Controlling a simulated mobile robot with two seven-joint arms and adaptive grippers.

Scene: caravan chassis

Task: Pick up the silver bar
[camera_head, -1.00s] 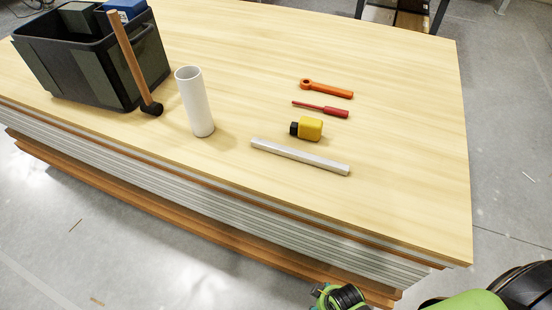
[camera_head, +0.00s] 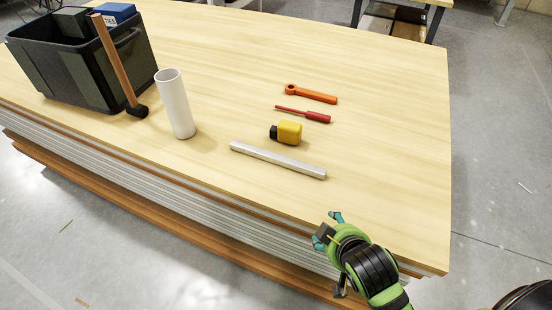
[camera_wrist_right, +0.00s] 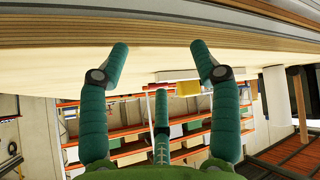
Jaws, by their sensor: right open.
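The silver bar (camera_head: 278,160) lies flat on the wooden table top, near its front edge, in the head view. My right gripper (camera_head: 327,229) is just in front of the table's front edge, to the lower right of the bar and apart from it. In the right wrist view, the right gripper (camera_wrist_right: 158,68) has its teal fingers spread wide with nothing between them. A pale strip that looks like the bar (camera_wrist_right: 174,75) shows beyond the fingers there. My left gripper is not in view.
Behind the bar lie a yellow block with a black end (camera_head: 286,132), a red screwdriver (camera_head: 304,114) and an orange wrench (camera_head: 311,94). A white tube (camera_head: 175,104) stands to the left, with a mallet (camera_head: 119,62) and black crate (camera_head: 68,72) beyond. The table's right side is clear.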

